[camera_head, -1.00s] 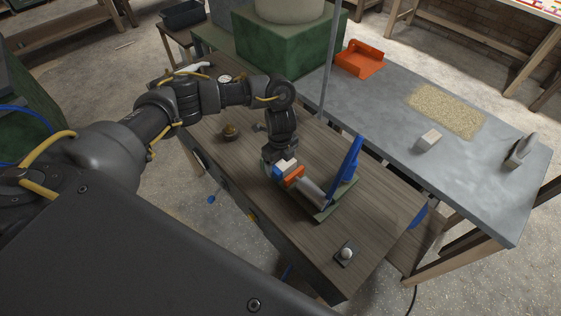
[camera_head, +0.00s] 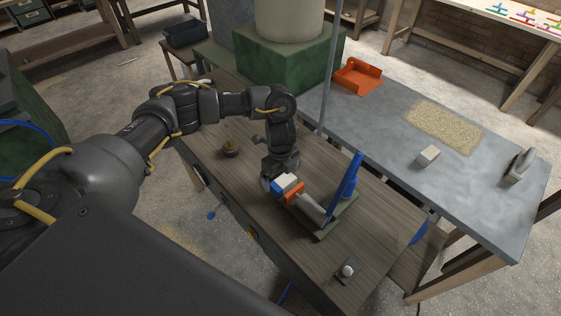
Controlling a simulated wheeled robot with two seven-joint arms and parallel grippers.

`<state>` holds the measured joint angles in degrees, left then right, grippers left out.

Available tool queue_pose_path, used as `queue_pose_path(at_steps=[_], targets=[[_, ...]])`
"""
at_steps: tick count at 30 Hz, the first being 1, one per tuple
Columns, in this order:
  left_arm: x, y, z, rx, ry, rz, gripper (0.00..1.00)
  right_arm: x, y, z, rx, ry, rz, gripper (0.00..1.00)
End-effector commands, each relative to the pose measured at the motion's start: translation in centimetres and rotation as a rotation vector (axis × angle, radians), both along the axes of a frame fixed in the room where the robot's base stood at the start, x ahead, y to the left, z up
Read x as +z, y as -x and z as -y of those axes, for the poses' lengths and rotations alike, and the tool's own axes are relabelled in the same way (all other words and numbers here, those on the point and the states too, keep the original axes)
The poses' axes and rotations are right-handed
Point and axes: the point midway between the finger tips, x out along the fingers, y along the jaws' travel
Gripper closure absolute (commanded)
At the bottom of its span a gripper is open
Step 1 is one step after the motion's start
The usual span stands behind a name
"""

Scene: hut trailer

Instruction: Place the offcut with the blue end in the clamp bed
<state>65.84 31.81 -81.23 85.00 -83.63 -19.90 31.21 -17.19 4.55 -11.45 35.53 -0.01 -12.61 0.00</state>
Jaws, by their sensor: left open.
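A small pale offcut with a blue end (camera_head: 286,183) is at the near-left end of the clamp, beside its orange jaw block (camera_head: 294,193). I cannot tell whether it rests fully in the bed. The clamp has a green base (camera_head: 340,217), a grey cylinder (camera_head: 312,209) and a raised blue lever (camera_head: 346,182). My left gripper (camera_head: 272,182) is open, pointing down right at the offcut; its fingers are partly hidden, and contact is unclear. My right gripper is not in view.
The clamp stands on a wooden bench. A brass-coloured round object (camera_head: 230,148) and a small knobbed plate (camera_head: 347,271) are on it. A grey table beside it holds an orange tray (camera_head: 357,76), a pale block (camera_head: 428,156) and sawdust (camera_head: 444,128). A thin upright pole (camera_head: 330,70) rises behind the bench.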

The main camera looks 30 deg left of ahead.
Motion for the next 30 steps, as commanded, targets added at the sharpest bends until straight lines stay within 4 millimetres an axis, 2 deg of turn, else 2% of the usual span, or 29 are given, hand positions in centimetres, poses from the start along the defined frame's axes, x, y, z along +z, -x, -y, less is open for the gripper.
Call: queue_pose_path(at_steps=[1, 3, 12, 18, 30], targets=[[1.4, -0.2, -0.1, -0.004, -0.001, 0.006, 0.01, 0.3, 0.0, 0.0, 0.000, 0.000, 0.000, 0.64], [3.0, -0.2, -0.1, -0.003, -0.002, 0.006, 0.01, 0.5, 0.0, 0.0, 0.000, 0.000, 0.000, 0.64], [8.3, -0.1, -0.1, -0.001, -0.002, 0.004, 0.01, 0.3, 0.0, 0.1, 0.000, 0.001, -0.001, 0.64], [9.7, 0.0, -0.1, 0.000, -0.001, 0.000, 0.01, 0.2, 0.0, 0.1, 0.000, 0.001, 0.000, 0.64], [9.9, 0.0, 0.0, 0.001, 0.000, -0.001, 0.01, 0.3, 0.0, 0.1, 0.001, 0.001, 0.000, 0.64]])
